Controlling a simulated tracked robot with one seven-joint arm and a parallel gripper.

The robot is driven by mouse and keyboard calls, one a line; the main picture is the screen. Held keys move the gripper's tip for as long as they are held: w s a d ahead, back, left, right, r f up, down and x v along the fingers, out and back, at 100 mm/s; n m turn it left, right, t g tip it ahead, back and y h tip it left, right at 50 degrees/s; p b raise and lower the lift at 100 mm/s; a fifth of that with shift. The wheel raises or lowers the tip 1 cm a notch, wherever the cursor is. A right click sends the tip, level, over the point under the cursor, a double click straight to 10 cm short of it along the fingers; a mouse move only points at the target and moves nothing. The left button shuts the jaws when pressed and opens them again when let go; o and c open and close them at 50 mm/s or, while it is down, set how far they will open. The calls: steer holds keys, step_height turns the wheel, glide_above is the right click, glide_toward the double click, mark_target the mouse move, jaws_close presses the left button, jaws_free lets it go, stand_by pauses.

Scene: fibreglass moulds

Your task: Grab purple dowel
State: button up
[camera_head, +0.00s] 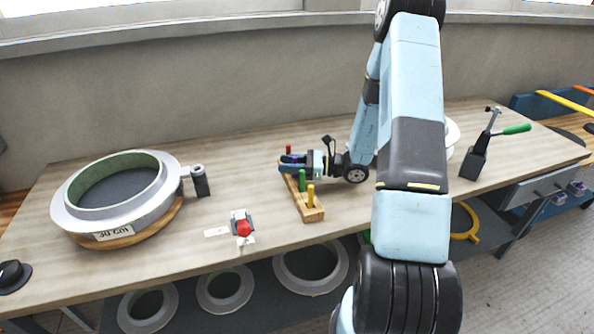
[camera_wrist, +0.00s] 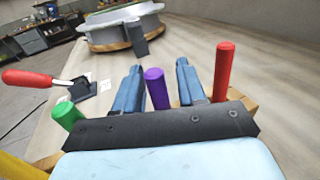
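The purple dowel (camera_wrist: 156,88) stands upright in the wrist view, between the two blue fingers of my gripper (camera_wrist: 160,80). The fingers are apart, with a visible gap on each side of the dowel. In the head view my gripper (camera_head: 288,163) is over the far end of the wooden peg block (camera_head: 313,214), and only a trace of purple shows there. The red dowel (camera_wrist: 223,70) stands just right of the right finger in the wrist view. The green dowel (camera_wrist: 65,114) is to the left, and the yellow dowel (camera_head: 310,193) is at the block's near end.
A round mould (camera_head: 165,205) sits on the left of the workbench (camera_head: 130,262). A red-knobbed clamp (camera_head: 242,227) lies on the bench left of the block. A green-handled lever tool (camera_head: 475,160) stands on the right.

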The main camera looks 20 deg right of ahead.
jaws_close()
stand_by(0.3)
